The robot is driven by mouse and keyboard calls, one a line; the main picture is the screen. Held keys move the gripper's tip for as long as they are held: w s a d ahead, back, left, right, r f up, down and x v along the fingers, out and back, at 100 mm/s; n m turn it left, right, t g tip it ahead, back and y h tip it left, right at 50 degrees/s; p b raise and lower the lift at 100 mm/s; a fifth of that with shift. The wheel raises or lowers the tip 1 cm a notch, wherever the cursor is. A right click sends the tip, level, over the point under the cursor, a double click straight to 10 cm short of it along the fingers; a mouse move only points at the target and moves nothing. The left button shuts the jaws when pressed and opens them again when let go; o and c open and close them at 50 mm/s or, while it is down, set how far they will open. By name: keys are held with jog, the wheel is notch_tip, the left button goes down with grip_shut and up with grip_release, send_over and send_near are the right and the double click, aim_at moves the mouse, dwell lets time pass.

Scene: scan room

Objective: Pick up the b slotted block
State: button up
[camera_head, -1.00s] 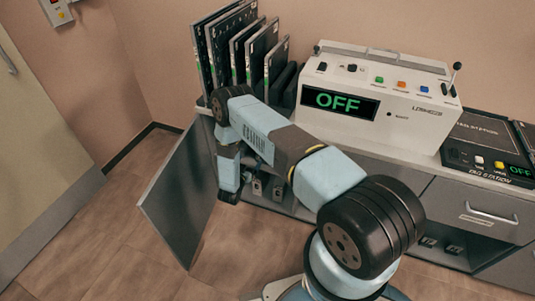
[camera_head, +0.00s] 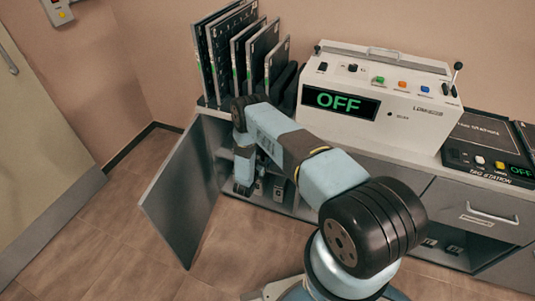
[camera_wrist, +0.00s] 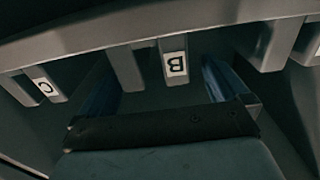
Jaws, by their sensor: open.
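The B slotted block (camera_wrist: 175,62) is a grey block with a white label reading B, upside down in the wrist view. It stands near the middle, between the lines of my two blue fingers. My gripper (camera_wrist: 158,78) is open and empty, its fingers apart on either side. I cannot tell how far the block is from the fingertips. In the head view my gripper (camera_head: 243,188) is low at the open cabinet, its fingertips hard to make out. Small blocks show right of it in the cabinet, too small to read.
A block labelled C (camera_wrist: 45,87) is at the left of the wrist view, and an unlabelled grey post (camera_wrist: 126,68) is left of the B block. The open cabinet door (camera_head: 182,190) stands left of my arm. The OFF console (camera_head: 375,95) and upright panels (camera_head: 222,55) are on the counter.

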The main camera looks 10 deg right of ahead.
jog(key=shift+d+x, duration=0.25)
jog(key=shift+x, duration=2.3)
jog(key=shift+s+f, duration=0.1)
jog(key=shift+s, duration=0.05)
jog(key=shift+c, duration=0.4)
jog(key=c, duration=1.3)
jog(key=shift+c, duration=0.5)
